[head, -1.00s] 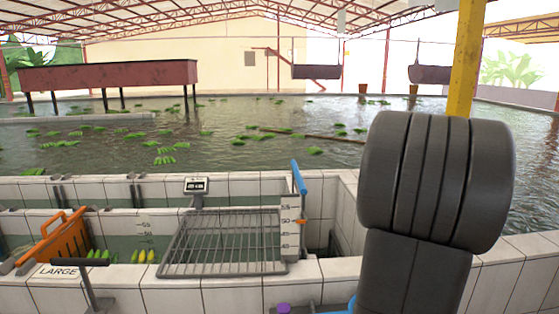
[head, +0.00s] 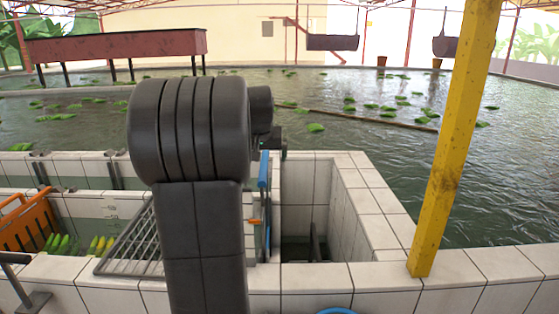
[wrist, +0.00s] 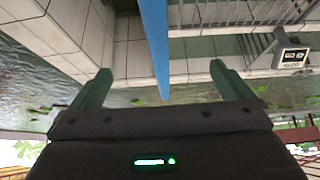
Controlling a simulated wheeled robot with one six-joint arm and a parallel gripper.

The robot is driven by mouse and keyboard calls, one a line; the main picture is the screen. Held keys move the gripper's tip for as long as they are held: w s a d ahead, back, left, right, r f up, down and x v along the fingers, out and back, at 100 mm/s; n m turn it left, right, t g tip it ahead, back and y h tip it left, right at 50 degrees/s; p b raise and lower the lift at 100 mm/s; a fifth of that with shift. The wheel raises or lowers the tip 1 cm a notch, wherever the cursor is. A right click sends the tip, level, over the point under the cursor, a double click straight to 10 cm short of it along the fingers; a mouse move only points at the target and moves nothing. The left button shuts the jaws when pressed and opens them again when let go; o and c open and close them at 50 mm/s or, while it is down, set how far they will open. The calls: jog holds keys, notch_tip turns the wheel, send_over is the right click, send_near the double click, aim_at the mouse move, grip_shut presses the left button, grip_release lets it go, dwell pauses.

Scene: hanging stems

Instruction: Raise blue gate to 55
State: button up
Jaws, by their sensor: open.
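The blue gate's blue handle (head: 263,170) stands upright at the left edge of the square tiled well, just right of my arm. An orange pointer (head: 254,221) shows below it, against a pale scale strip mostly hidden by my arm, so I cannot read its numbers. In the wrist view the blue bar (wrist: 154,40) runs down from the top edge between the two green fingers of my gripper (wrist: 160,72). The fingers are open, apart on either side of it, with no visible grip. In the head view my arm mostly hides the gripper.
A yellow post (head: 455,150) stands at the right on the tiled wall. A metal rack (head: 135,243) lies left of my arm, partly hidden. An orange crate (head: 25,224) and bananas (head: 62,244) are at the far left. A small display (wrist: 292,57) shows in the wrist view.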

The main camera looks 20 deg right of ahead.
aim_at(263, 166)
jog(key=b+x, duration=0.1)
jog(key=x, duration=0.6)
jog(key=shift+w+d+f+b, duration=0.1)
jog(key=shift+d+f+b, duration=0.05)
jog(key=shift+f+b, duration=0.2)
jog(key=shift+r, duration=0.1)
jog(key=shift+c, duration=0.4)
grip_shut()
